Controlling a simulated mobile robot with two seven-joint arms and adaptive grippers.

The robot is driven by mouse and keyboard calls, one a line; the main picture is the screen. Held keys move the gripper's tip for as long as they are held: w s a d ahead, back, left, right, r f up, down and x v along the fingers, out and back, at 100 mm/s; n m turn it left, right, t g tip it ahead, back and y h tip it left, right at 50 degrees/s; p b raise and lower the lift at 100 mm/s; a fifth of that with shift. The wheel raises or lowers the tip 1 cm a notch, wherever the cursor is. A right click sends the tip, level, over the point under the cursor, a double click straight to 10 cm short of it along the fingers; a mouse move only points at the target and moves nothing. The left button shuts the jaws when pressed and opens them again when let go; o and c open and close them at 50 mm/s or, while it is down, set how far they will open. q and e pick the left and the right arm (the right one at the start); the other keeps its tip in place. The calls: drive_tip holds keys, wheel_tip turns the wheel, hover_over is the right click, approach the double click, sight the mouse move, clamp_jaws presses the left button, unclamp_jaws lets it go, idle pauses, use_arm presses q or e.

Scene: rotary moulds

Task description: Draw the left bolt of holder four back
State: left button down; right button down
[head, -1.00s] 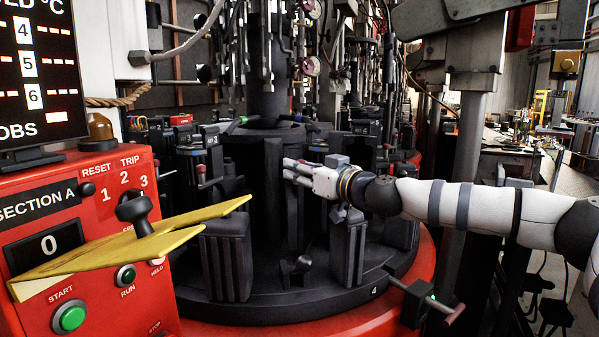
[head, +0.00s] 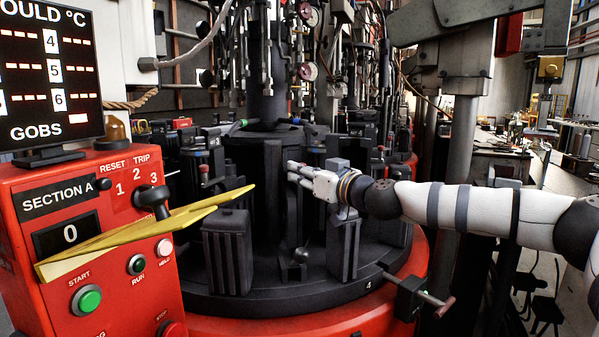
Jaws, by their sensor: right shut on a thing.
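My right gripper (head: 290,172) reaches in from the right, its pale fingers pointing left among the dark mould blocks. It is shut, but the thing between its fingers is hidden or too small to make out. A white number 4 (head: 367,285) marks the rim of the round black table (head: 300,298). A black clamp (head: 410,297) with a bar and a reddish-brown grip (head: 445,307) sticks out to the right of that number. I cannot tell which part is the left bolt of holder four. My left gripper is not in view.
Ribbed black blocks (head: 228,250) and (head: 344,250) stand on the table, with a small black ball knob (head: 303,255) between them. A red control console (head: 120,270) and a yellow forked flat piece (head: 150,232) fill the left foreground.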

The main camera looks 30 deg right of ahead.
drive_tip(key=shift+w+a+f, duration=0.1)
drive_tip(key=shift+a+f, duration=0.05)
drive_tip(key=shift+a, duration=0.2)
drive_tip(key=c, duration=1.9)
unclamp_jaws()
drive_tip(key=shift+o, duration=1.1)
drive_tip(key=s+d, duration=0.2)
drive_tip(key=s, duration=1)
drive_tip(key=shift+d, duration=0.2)
